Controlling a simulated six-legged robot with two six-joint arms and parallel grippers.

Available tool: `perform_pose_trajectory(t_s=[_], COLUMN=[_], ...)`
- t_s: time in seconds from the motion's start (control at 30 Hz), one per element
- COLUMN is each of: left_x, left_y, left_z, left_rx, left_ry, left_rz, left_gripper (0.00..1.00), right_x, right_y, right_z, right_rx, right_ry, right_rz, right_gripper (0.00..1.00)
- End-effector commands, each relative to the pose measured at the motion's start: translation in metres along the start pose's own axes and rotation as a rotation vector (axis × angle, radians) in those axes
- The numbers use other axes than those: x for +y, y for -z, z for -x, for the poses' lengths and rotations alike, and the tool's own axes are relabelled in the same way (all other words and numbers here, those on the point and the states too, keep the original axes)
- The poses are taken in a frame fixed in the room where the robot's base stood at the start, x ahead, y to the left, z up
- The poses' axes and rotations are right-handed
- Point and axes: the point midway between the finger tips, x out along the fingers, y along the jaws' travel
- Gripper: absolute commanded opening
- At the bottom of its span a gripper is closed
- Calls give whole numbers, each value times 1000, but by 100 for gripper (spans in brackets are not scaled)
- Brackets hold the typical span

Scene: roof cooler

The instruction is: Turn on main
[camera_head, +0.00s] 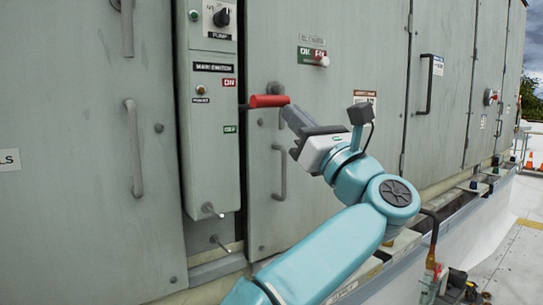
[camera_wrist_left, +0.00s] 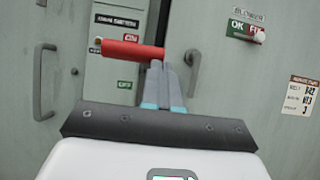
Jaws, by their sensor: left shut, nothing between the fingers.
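The main switch box (camera_head: 208,165) is a tall grey panel in the head view, with a "MAIN SWITCH" label, a red ON label (camera_head: 229,82) above and a green OFF label (camera_head: 230,129) below. Its red-handled lever (camera_head: 268,101) sticks out to the right, level, between the two labels and nearer ON. My left gripper (camera_head: 285,110) is shut and empty, with its fingertips just below the right end of the red handle. In the left wrist view the red handle (camera_wrist_left: 133,50) lies across just beyond the shut fingertips (camera_wrist_left: 157,64); I cannot tell whether they touch. My right gripper is not in view.
A pump knob (camera_head: 221,17) sits above the switch. Vertical door handles (camera_head: 134,150) flank the box, one just behind my fingers. A smaller red-and-green switch (camera_head: 313,56) is on the door to the right. Open roof floor lies at far right.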

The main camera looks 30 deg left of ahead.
Motion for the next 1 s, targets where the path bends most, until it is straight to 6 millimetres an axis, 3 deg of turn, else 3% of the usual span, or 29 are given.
perform_pose_trajectory(t_s=[0.03, 0.1, 0.4, 0.7, 1.0], left_x=[1, 1, 2, 2, 2], left_y=[-22, -32, -61, -73, -77], left_z=[-13, -19, -44, -65, -74], left_rx=[48, 114, 364, 354, 352], left_ry=[-3, -2, -3, -3, -2], left_rz=[3, 2, 1, -2, -1], left_gripper=[0, 0, 0, 0, 0], right_x=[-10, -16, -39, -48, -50], right_y=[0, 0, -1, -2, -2], right_z=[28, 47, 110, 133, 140], right_rx=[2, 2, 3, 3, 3], right_ry=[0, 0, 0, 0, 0], right_rz=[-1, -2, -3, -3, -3], right_gripper=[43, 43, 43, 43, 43])
